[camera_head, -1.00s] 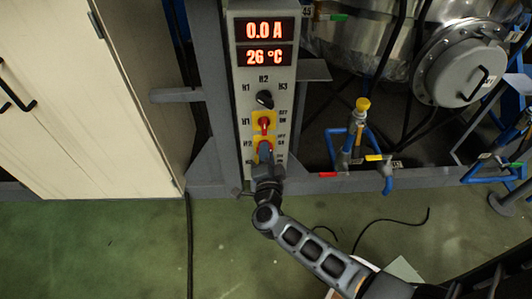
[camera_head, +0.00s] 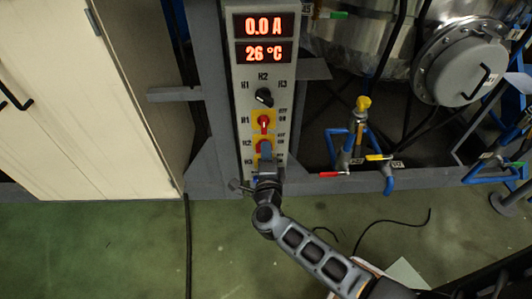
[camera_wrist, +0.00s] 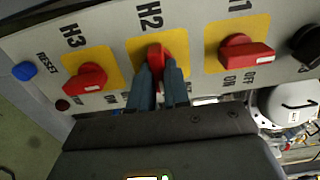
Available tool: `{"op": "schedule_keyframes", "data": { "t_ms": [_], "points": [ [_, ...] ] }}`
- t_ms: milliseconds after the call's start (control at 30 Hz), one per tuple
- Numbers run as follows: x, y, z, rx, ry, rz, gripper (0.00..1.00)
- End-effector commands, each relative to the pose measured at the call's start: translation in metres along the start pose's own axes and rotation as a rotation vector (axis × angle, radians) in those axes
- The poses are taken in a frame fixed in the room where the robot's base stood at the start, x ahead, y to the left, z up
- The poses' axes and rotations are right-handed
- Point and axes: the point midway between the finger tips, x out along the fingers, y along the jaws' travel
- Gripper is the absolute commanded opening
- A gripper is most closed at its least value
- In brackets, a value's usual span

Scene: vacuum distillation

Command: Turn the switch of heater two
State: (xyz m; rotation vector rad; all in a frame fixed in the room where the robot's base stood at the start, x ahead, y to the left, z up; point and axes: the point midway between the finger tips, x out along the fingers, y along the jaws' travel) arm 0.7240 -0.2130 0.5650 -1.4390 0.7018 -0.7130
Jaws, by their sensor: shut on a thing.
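The control panel (camera_head: 243,122) stands upright with its red rotary switches in a column on yellow plates. The H2 switch (camera_wrist: 154,53) is red and sits under the H2 label in the wrist view. My gripper (camera_wrist: 158,72) is shut on the H2 switch, a finger on each side of its handle. In the head view my gripper (camera_head: 265,152) reaches the panel from below and covers most of the H2 switch. The H1 switch (camera_wrist: 240,52) and the H3 switch (camera_wrist: 88,77) sit on either side in the wrist view.
A black selector knob (camera_head: 264,97) sits above the H1 switch. The display (camera_head: 264,39) reads 0.0 A and 26 °C. A blue reset button (camera_wrist: 25,71) lies beyond H3. Blue pipes with a yellow-capped valve (camera_head: 362,105) stand right of the panel. A cabinet (camera_head: 75,100) stands left.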

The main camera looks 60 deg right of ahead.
Motion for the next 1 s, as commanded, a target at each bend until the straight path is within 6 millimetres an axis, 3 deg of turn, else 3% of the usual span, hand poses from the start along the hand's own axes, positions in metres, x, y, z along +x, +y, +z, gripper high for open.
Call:
{"op": "schedule_keyframes", "data": {
  "t_ms": [267, 300, 533, 833, 1000],
  "points": [
    [-0.001, 0.001, 0.000, 0.002, -0.001, 0.003, 0.00],
    [-0.001, 0.001, 0.000, 0.002, -0.001, 0.003, 0.19],
    [0.000, 0.001, 0.000, 0.001, 0.000, 0.002, 0.41],
    [-0.003, 0.000, 0.000, 0.000, 0.000, 0.001, 0.41],
    [-0.025, 0.000, 0.000, -0.001, -0.002, 0.003, 0.41]
  ]
}}
